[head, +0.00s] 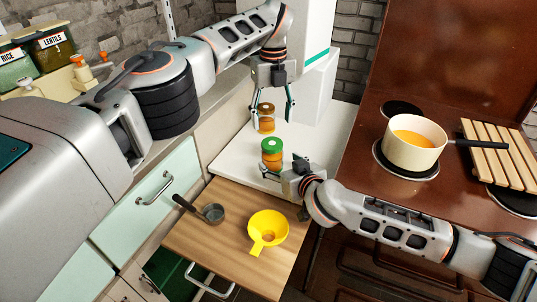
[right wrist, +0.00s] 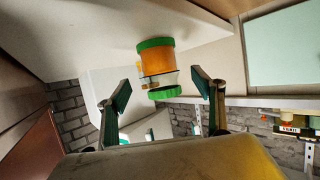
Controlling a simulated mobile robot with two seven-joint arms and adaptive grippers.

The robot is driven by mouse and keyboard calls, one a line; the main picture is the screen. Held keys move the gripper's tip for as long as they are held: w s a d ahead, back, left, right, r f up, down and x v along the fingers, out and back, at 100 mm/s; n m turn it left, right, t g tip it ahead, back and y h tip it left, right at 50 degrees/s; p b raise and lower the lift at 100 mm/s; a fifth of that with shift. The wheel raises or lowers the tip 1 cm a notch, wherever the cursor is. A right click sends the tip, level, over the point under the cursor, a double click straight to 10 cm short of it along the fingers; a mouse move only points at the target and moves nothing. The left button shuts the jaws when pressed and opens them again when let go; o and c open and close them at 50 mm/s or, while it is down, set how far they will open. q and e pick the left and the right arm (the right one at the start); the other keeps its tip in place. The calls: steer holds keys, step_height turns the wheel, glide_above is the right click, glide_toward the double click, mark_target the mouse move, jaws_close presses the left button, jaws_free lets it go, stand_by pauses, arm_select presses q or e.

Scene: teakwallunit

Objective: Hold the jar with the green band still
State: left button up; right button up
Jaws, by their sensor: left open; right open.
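The jar with the green band (head: 272,158) stands upright on the white counter, with a green lid and orange contents. It also shows upside down in the right wrist view (right wrist: 158,67), with green at both ends. My right gripper (head: 283,167) is open beside it, low on the near right. In the right wrist view the jar is just beyond and between the open fingertips (right wrist: 163,90); I see no grip on it. My left gripper (head: 274,112) is open, pointing down, with its fingers around or just above a brown-lidded jar (head: 266,124) behind the green-lidded one.
A pulled-out wooden board (head: 190,240) in front holds a yellow funnel (head: 268,228) and a small ladle (head: 212,212). A cream pot (head: 412,150) of orange liquid and a slatted wooden rack (head: 486,150) are on the stove at right. A white box-like unit (head: 313,90) stands behind.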

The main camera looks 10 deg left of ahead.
arm_select(q)
steer(key=shift+d, duration=0.1)
arm_select(e)
steer(key=shift+s, duration=0.1)
steer(key=shift+x, duration=3.9)
jaws_close()
arm_select(q)
steer(key=n, duration=1.8)
